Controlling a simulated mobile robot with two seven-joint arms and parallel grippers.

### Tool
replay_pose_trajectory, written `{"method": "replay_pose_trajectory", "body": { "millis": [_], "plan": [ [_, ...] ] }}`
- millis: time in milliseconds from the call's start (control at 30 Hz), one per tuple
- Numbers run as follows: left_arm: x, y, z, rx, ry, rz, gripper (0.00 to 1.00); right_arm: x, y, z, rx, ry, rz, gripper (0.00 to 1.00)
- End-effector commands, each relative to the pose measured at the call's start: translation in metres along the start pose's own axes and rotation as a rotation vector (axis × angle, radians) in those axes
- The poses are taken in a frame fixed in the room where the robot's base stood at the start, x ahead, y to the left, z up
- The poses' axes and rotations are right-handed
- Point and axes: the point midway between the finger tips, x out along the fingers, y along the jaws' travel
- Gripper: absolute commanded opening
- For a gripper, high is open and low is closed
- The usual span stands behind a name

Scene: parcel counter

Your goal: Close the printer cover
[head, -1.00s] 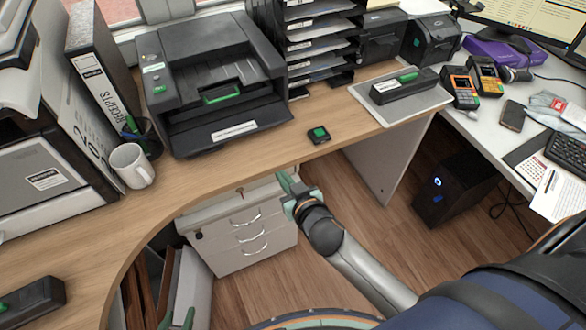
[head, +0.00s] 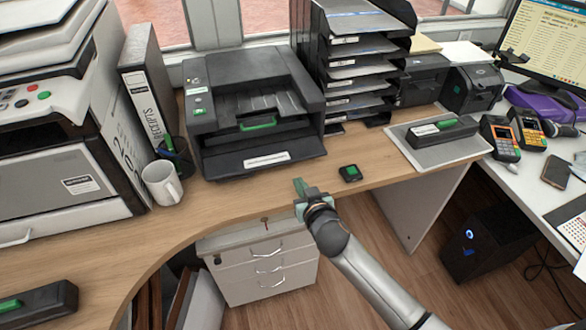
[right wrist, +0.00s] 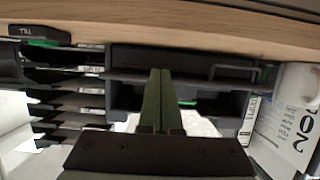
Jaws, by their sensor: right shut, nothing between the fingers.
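The black printer (head: 250,70) stands on the wooden counter, left of the letter-tray stack. Its front is open: a dark flap or tray with a white label (head: 266,159) juts out low toward me. A green handle (head: 258,124) shows in the opening above it. I cannot tell for sure which part is the cover. My right gripper (head: 301,189) is shut and empty, at the counter's front edge, in front of and below the flap, apart from it. In the right wrist view, the shut green fingers (right wrist: 160,98) point toward the printer, which appears upside down. My left gripper is out of view.
A small black box with a green button (head: 350,173) sits on the counter right of my right gripper. A white mug (head: 161,184) stands left of the printer. The letter trays (head: 360,75) rise close on its right. Drawers (head: 262,265) stand under the counter.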

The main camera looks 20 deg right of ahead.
Motion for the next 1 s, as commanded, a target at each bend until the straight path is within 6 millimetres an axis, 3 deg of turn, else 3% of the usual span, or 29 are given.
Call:
{"method": "replay_pose_trajectory", "body": {
  "millis": [500, 1000],
  "plan": [
    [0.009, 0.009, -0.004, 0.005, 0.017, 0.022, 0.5, 0.047, 0.0, -0.017, 0.001, 0.003, 0.001, 0.0],
    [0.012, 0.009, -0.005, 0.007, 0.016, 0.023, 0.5, 0.058, 0.0, -0.023, 0.001, 0.003, 0.0, 0.0]
  ]
}}
